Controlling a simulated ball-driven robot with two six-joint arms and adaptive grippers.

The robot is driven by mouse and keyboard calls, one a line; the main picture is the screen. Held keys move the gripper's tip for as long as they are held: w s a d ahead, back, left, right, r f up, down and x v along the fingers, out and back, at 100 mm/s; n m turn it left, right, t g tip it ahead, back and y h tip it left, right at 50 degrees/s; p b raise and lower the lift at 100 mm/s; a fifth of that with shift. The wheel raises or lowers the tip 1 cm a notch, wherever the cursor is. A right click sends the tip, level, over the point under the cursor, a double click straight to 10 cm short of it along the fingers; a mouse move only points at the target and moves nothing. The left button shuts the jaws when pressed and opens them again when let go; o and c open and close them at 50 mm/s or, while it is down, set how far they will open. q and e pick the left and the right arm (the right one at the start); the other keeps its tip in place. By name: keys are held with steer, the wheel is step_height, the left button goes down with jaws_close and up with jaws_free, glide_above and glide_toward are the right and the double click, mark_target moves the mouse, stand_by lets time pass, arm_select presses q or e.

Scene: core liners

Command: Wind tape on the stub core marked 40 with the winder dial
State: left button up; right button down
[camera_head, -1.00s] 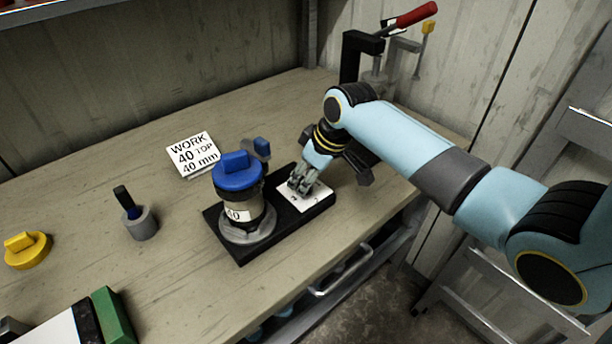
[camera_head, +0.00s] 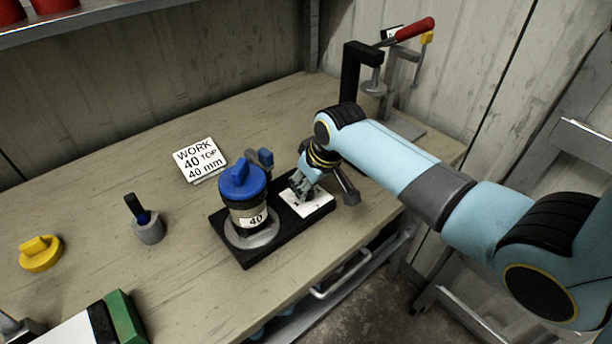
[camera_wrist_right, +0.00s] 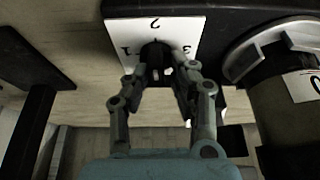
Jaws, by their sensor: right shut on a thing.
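The stub core (camera_head: 246,211) with a label 40 stands upright on the round grey plate of the winder (camera_head: 245,259), with a blue knobbed cap (camera_head: 241,182) on top. The winder's white dial plate (camera_head: 318,205) sits to the right on the same black base. My right gripper (camera_head: 299,186) reaches down onto the dial plate. In the right wrist view the gripper (camera_wrist_right: 160,72) is shut on the dark dial knob (camera_wrist_right: 155,54), with the numbers 1, 2 and 3 around it. The knob's pointing direction is hidden by the fingers. My left gripper is not in view.
A work card (camera_head: 200,160) reading 40 TOP, 40 mm lies behind the winder. A grey cup with a dark handle (camera_head: 148,229) and a yellow knobbed cap (camera_head: 41,255) stand to the left. A clamp with a red handle (camera_head: 410,32) stands at the back right.

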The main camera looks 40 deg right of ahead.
steer(key=shift+d, duration=0.2)
steer(key=c, duration=1.3)
jaws_free()
steer(key=shift+d, duration=0.1)
steer(key=shift+r, duration=0.1)
steer(key=v, duration=1.1)
steer(key=shift+s+r, duration=0.2)
steer(key=shift+r, duration=0.15)
